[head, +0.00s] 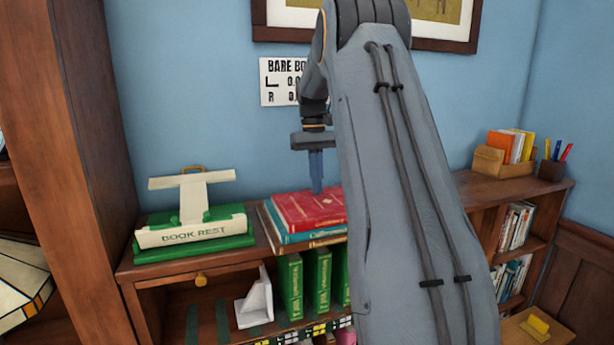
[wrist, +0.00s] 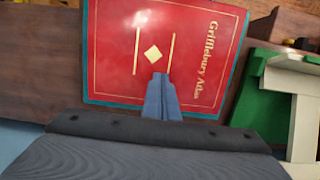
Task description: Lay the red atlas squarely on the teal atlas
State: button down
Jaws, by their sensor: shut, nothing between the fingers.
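The red atlas (head: 308,212) lies flat on top of the teal atlas (head: 287,236). In the wrist view the red cover (wrist: 115,60), lettered in gold, has a thin teal margin (wrist: 238,68) along its visible sides. The two look close to parallel there; the far edge is cut off by the frame. My gripper (head: 316,188) points down over the red atlas, fingers shut and empty, tips at or just above the cover; I cannot tell if they touch. The fingers also show in the wrist view (wrist: 158,80). My arm hides the stack's right end in the head view.
A green and white book rest (head: 190,230) stands to the left. Green books (head: 290,285) and a white bookend (head: 256,300) are on the shelf below. A box of books (head: 503,158) stands at right.

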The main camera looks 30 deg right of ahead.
jog(key=w+d+b, duration=0.2)
jog(key=w+b, duration=0.1)
jog(key=w, duration=0.6)
jog(key=shift+w+d+b, duration=0.15)
jog(key=shift+w+b, duration=0.2)
